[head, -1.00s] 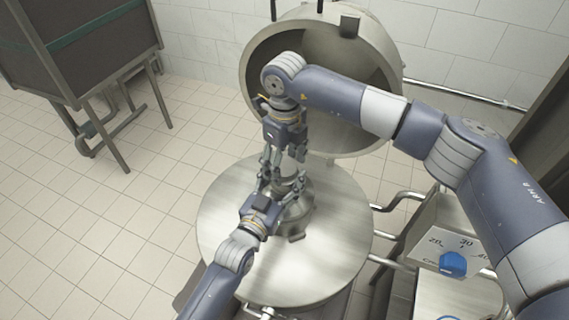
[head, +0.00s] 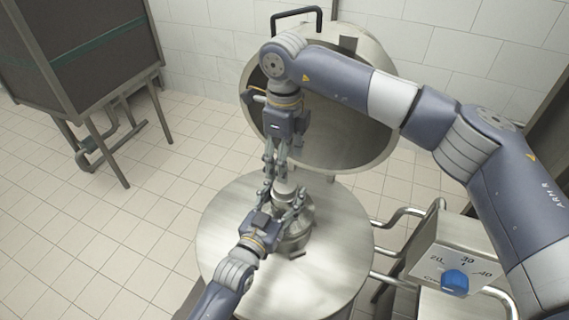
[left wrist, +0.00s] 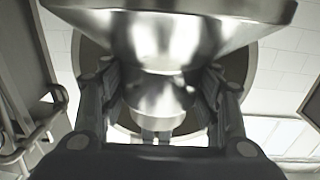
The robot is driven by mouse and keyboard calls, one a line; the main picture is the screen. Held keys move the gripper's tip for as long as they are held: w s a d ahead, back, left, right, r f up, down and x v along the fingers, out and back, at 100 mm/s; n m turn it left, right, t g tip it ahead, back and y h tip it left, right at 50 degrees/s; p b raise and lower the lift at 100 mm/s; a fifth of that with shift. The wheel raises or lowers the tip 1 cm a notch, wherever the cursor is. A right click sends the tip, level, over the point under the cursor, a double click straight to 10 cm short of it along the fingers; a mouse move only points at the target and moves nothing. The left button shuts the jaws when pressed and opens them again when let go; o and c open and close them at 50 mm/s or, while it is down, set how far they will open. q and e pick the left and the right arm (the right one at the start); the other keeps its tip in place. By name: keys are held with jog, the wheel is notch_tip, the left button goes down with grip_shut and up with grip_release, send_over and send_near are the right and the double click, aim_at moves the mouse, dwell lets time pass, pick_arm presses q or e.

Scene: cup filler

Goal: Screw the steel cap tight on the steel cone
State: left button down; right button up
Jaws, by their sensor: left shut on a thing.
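The steel cone (head: 296,238) stands on the round steel table top in the head view. The shiny steel cap (head: 285,188) sits at its top, upright; the seam between them is too small to make out. My left gripper (head: 285,205) comes in from the lower left with its fingers closed around the upper steel part. In the left wrist view the fingers flank a polished rounded piece (left wrist: 158,100), with the flared cone (left wrist: 165,35) above it in the picture. My right gripper (head: 270,178) points down just above and behind the cap; its fingertips are partly hidden.
The round table top (head: 235,265) is bare around the cone. A large open steel vessel (head: 375,150) stands behind. Bent pipes and a control box with a blue knob (head: 454,282) are at the right. A dark cabinet on legs (head: 85,60) stands at the left.

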aim_at(285, 200)
dwell(0.3)
jog(key=shift+f, duration=3.95)
jog(key=c, duration=1.1)
jog(key=shift+w+m, duration=0.1)
jog(key=shift+m, duration=1.6)
jog(key=o, duration=1.2)
jog(key=shift+c, duration=0.2)
